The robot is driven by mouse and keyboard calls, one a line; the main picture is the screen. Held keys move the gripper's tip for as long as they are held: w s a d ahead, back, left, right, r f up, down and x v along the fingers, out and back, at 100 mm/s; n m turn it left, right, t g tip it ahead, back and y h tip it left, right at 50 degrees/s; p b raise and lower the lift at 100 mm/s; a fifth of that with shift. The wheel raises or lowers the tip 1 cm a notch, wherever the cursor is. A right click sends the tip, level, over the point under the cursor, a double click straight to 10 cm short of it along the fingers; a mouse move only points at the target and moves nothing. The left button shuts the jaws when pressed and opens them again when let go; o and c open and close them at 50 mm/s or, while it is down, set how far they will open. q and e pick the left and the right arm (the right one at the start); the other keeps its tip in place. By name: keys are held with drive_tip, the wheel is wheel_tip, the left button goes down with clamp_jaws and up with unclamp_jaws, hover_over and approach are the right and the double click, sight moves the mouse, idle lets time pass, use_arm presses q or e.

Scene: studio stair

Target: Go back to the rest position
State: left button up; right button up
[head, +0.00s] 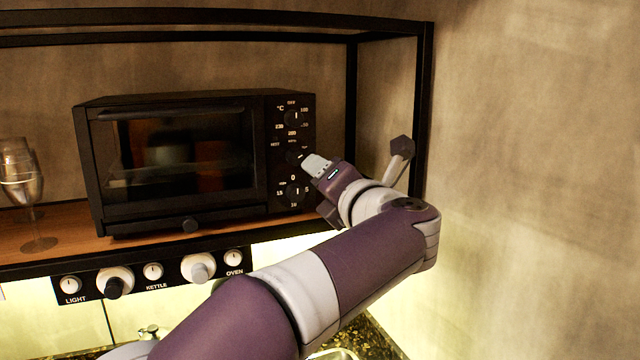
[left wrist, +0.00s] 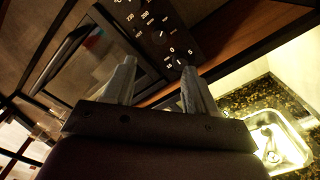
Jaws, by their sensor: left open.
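My left gripper (head: 314,163) is in front of the right-hand control panel of a black toaster oven (head: 190,98), its tip close to the middle knob (head: 293,156). I cannot tell in the head view whether it touches that knob. In the left wrist view the two pale fingers of the left gripper (left wrist: 160,78) stand apart with nothing between them. The oven's dials also show there, beyond the fingers, with a lower knob (left wrist: 170,62) near them. The oven door is closed. My right gripper is in neither view.
The oven stands on a wooden shelf (head: 60,232) in a black metal frame (head: 424,110). Wine glasses (head: 22,182) stand at the left. A switch strip (head: 152,272) runs below. A sink (left wrist: 290,148) lies lower down. A bare wall (head: 540,150) is at the right.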

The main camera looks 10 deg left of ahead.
use_arm(q)
drive_tip(key=w+d+f+m+t+h, duration=0.1)
drive_tip(key=w+d+m+t+h, duration=0.1)
drive_tip(key=d+m+h, duration=0.3)
drive_tip(key=w+d+f+m+t+h, duration=0.1)
drive_tip(key=d+f+m+t+h, duration=0.1)
drive_tip(key=d+m, duration=0.35)
wheel_tip(320, 180, down, 8)
drive_tip(key=d+m+g+h, duration=0.2)
drive_tip(key=m+h, duration=0.4)
drive_tip(key=m, duration=0.4)
drive_tip(key=s+a+f+m+g+h+b, duration=0.1)
drive_tip(key=s+f+m+g, duration=0.2)
drive_tip(key=f, duration=0.5)
drive_tip(key=s+f+m+g+b, duration=0.1)
drive_tip(key=s+f+m+g, duration=0.15)
drive_tip(key=f+m, duration=0.4)
drive_tip(key=s+a+f+m+g+y+b, duration=0.1)
drive_tip(key=s+a+f+g+y, duration=0.1)
drive_tip(key=s+a+f+g, duration=0.3)
drive_tip(key=s+a+f+m+g+y+b, duration=0.1)
drive_tip(key=s+a+f+g, duration=0.4)
drive_tip(key=s+a+f, duration=0.8)
drive_tip(key=s+f+m+y, duration=0.1)
drive_tip(key=s+f, duration=0.3)
drive_tip(key=f, duration=0.1)
drive_tip(key=shift+a+f+b, duration=0.25)
drive_tip(key=shift+a+b, duration=0.05)
drive_tip(key=shift+b, duration=0.1)
